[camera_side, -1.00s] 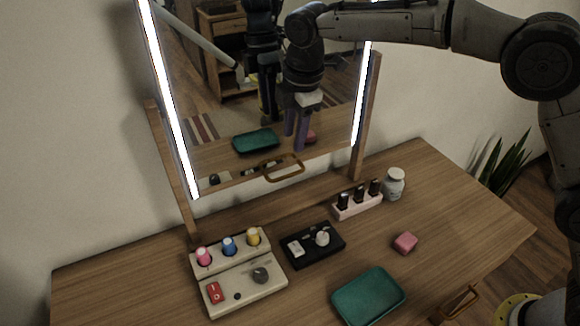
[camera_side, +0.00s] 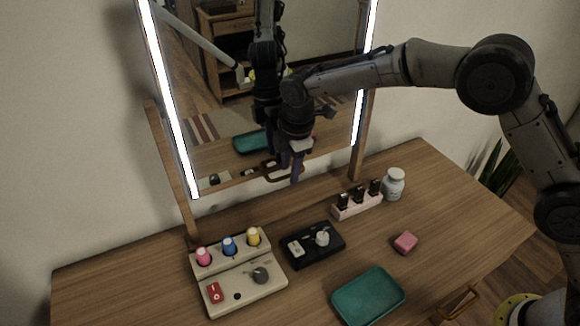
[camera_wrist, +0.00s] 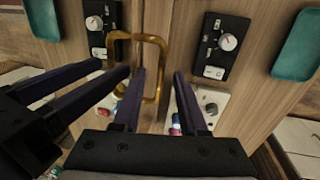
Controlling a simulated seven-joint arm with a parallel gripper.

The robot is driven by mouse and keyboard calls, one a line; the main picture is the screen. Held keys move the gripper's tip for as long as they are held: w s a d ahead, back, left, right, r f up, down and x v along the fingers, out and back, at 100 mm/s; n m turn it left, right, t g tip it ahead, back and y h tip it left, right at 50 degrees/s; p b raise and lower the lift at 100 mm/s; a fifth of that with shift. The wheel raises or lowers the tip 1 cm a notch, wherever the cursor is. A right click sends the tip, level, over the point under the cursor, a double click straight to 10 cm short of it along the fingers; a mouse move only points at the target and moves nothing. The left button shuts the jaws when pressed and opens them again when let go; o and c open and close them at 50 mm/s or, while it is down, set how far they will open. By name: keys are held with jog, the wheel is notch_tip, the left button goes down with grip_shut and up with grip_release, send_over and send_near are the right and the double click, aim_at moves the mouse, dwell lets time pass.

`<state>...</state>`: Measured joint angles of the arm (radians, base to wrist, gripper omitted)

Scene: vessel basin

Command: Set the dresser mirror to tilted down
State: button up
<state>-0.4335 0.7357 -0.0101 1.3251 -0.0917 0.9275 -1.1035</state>
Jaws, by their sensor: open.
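The dresser mirror (camera_side: 330,40) stands between two wooden posts, with bright light strips down both sides; its top is cut off in the side view. A brass loop handle (camera_wrist: 150,38) juts from its lower edge, and shows in the side view (camera_side: 268,178) partly hidden by my fingers. My gripper (camera_side: 289,172) is open at the handle, fingers pointing down. In the wrist view, my fingertips (camera_wrist: 159,72) lie on both sides of the handle's near-right part as seen there; I cannot tell whether they touch it. The left half of that view is mostly the mirror's reflection.
On the wooden dresser top stand a beige panel with coloured bottles (camera_side: 240,285), a black switch box (camera_side: 313,257), a pink holder with dark bottles (camera_side: 345,212) and a white jar (camera_side: 393,184). A teal tray (camera_side: 335,310) and a pink block (camera_side: 405,242) lie nearer the front.

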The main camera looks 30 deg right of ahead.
grip_shut()
dwell(1.3)
